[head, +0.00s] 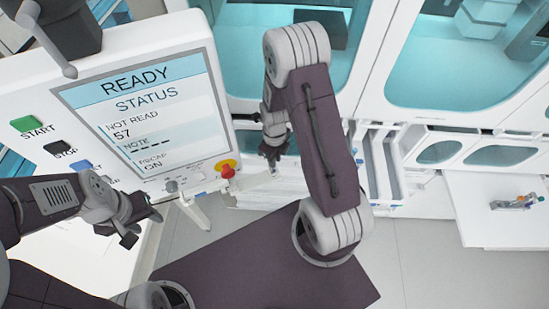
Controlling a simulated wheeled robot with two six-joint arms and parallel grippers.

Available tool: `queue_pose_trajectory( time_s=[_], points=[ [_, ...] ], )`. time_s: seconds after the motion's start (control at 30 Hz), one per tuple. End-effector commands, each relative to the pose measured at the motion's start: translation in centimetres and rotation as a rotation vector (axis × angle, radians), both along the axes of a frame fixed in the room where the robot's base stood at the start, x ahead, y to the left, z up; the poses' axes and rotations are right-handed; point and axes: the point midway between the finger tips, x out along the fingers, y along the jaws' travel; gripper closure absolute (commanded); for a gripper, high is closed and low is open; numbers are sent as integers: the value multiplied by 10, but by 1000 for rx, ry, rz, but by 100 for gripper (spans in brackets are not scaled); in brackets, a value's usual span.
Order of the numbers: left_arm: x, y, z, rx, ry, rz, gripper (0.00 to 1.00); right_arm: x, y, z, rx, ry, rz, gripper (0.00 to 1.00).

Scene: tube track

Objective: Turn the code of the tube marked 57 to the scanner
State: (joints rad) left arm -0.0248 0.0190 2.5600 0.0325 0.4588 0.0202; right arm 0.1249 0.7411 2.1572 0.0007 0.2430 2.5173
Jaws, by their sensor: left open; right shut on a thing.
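The screen (145,110) of the white panel at the left reads READY, STATUS, NOT READ, 57. My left gripper (138,228) is open and empty below the screen. My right gripper (271,158) points down beyond the screen's right edge, close to the white fixtures at the back. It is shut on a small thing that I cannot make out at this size. No tube marking or code can be read, and I cannot pick out the scanner.
A red emergency button (228,170) sits at the panel's lower right, a green START button (36,129) at its left. White cabinets with teal windows (455,50) line the back. A white table (490,225) at the right bears a small rack with coloured tops (515,202).

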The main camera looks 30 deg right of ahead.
Motion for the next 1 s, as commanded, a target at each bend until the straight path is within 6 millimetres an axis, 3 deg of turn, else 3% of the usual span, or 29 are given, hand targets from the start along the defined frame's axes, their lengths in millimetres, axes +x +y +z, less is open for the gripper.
queue_pose_trajectory(
  time_s=[0.47,0.5,0.57,0.87,1.0],
  points=[
    [0,0,-2,0,0,0,57,0,0,-4,0,0,2,100],
    [0,0,-2,0,0,0,57,0,0,-4,0,0,2,71],
    [0,0,-2,0,0,0,57,0,0,-4,0,0,3,57],
    [0,0,-3,0,0,0,57,0,0,-3,0,0,3,57],
    [0,0,-7,0,0,0,57,2,0,9,0,-6,3,57]
  ],
)
